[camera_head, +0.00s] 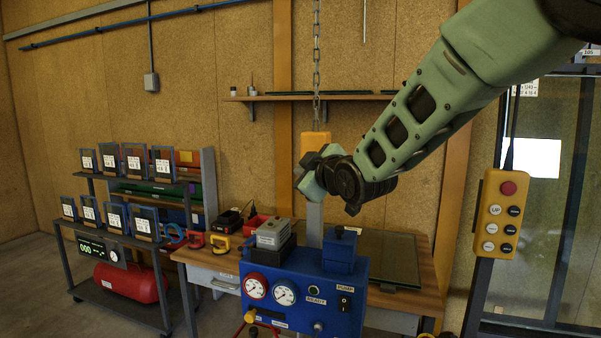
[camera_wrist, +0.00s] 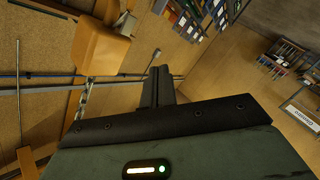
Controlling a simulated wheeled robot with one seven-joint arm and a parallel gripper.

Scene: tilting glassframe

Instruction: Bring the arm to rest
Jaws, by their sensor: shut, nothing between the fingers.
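My arm (camera_head: 420,115) reaches in from the upper right of the head view. It is green-grey, and its dark wrist joint (camera_head: 352,182) hangs in the air above the blue pump unit and workbench. The fingers cannot be made out in the head view. In the wrist view my gripper (camera_wrist: 159,72) shows two dark fingers side by side, pressed together with nothing between them. It touches nothing that I can see.
A blue pump unit (camera_head: 305,302) with gauges stands before the workbench (camera_head: 433,282). A yellow hoist body (camera_head: 313,142) hangs on a chain close behind my wrist. A yellow button pendant (camera_head: 502,213) hangs at the right. A rack (camera_head: 62,229) of framed panes stands left.

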